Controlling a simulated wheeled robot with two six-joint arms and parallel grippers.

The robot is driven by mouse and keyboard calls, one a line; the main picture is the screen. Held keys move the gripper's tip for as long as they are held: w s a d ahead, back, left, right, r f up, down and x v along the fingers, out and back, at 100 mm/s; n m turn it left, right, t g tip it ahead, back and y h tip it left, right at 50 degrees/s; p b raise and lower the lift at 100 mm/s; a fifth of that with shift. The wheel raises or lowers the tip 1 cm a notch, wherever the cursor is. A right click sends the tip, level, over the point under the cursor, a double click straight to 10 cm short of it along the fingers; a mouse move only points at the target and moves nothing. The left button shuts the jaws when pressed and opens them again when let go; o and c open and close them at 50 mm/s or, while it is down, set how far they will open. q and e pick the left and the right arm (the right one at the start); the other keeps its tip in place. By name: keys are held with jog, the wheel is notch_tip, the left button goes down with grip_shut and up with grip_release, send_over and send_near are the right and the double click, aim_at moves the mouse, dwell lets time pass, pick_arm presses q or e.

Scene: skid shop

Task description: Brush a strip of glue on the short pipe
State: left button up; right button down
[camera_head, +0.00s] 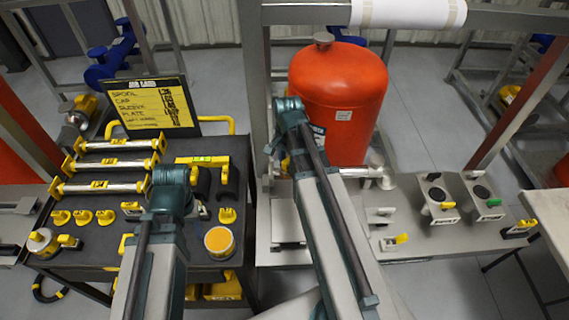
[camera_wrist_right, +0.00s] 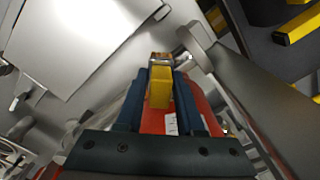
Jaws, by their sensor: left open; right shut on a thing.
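My right gripper (camera_wrist_right: 160,95) is shut on a yellow-handled brush (camera_wrist_right: 160,92) in the right wrist view. The brush's brown-grey end points away from me, close to a silver pipe end (camera_wrist_right: 192,42); I cannot tell if they touch. In the head view my right arm hides most of that gripper in front of the red tank. A short silver pipe (camera_head: 362,172) sticks out at the tank's right side, partly behind my arm. A round pot with a yellow-orange top (camera_head: 220,241) stands on the black cart. My left gripper (camera_head: 198,184) is open over the cart, mostly hidden by its wrist.
The red tank (camera_head: 345,95) stands on the grey skid. The black cart (camera_head: 95,225) holds several silver pipes with yellow ends (camera_head: 112,165), small yellow parts and a sign (camera_head: 150,108). Grey plates with black knobs (camera_head: 437,193) lie at right.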

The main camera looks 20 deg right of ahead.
jog(key=shift+d, duration=0.15)
jog(key=shift+w+d+r, duration=0.1)
jog(key=shift+w+d, duration=0.15)
jog(key=shift+w, duration=0.35)
jog(key=shift+w+d+f, duration=0.1)
jog(key=shift+w+d, duration=0.15)
jog(key=shift+w, duration=0.4)
jog(key=shift+w+d+r, duration=0.1)
jog(key=shift+w+d, duration=0.15)
jog(key=shift+w, duration=0.35)
jog(key=shift+s+d, duration=0.1)
jog(key=shift+s+d, duration=0.2)
jog(key=shift+d, duration=0.35)
jog(key=shift+s+a, duration=0.25)
jog(key=shift+s, duration=0.4)
jog(key=shift+s+a, duration=0.3)
jog(key=shift+s, duration=0.3)
jog(key=shift+s+a, duration=0.25)
jog(key=shift+s, duration=0.4)
